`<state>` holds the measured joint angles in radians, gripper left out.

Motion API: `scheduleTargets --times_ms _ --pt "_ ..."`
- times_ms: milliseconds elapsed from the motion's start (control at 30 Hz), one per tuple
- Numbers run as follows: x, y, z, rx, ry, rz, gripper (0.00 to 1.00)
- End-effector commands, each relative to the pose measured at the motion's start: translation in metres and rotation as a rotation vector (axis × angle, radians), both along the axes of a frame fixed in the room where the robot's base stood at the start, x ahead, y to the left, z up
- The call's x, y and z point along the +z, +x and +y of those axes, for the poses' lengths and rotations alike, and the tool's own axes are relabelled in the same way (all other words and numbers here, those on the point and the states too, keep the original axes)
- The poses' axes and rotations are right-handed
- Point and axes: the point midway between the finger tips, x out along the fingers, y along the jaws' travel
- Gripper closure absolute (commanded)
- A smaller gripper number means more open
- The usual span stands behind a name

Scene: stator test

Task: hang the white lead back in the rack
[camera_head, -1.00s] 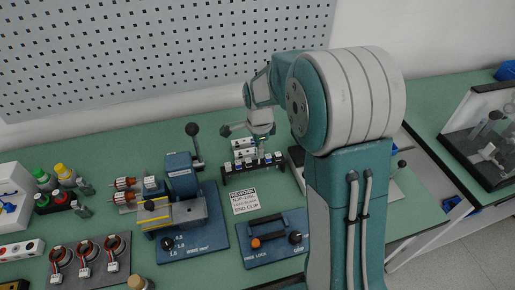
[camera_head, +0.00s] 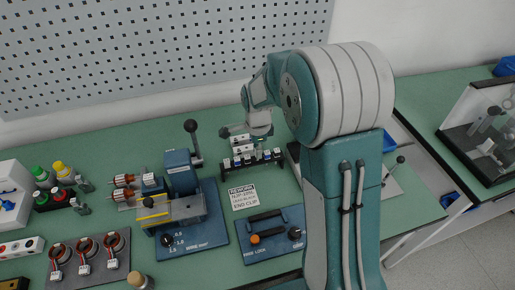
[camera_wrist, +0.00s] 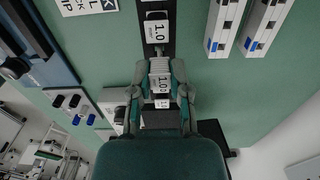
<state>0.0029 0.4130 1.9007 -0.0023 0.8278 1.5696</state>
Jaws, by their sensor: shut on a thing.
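My gripper (camera_wrist: 160,76) is shut on a white piece marked 1.0 (camera_wrist: 160,86), which I take to be the white lead's tag. It sits between the two fingertips. In the head view my gripper (camera_head: 240,134) is just above and behind the dark rack (camera_head: 257,162), which carries several small pale pieces. In the wrist view a dark strip (camera_wrist: 152,53) with another white 1.0 label (camera_wrist: 156,31) lies just beyond the fingertips. I cannot tell whether the held piece touches the rack. The rest of the lead is hidden.
A blue crimping press (camera_head: 183,177) with an upright lever stands left of the rack. A white rework sign (camera_head: 243,197) and a blue tool plate (camera_head: 270,234) lie in front. Two pale rails (camera_wrist: 226,25) lie beside the strip. Green bench shows between things.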

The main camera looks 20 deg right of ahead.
Motion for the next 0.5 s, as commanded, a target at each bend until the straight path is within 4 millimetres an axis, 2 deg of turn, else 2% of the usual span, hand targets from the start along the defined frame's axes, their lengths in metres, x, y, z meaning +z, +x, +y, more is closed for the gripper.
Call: scheduleTargets --times_ms 500 --pt "-0.014 0.0 0.001 0.0 0.0 0.001 1.0"
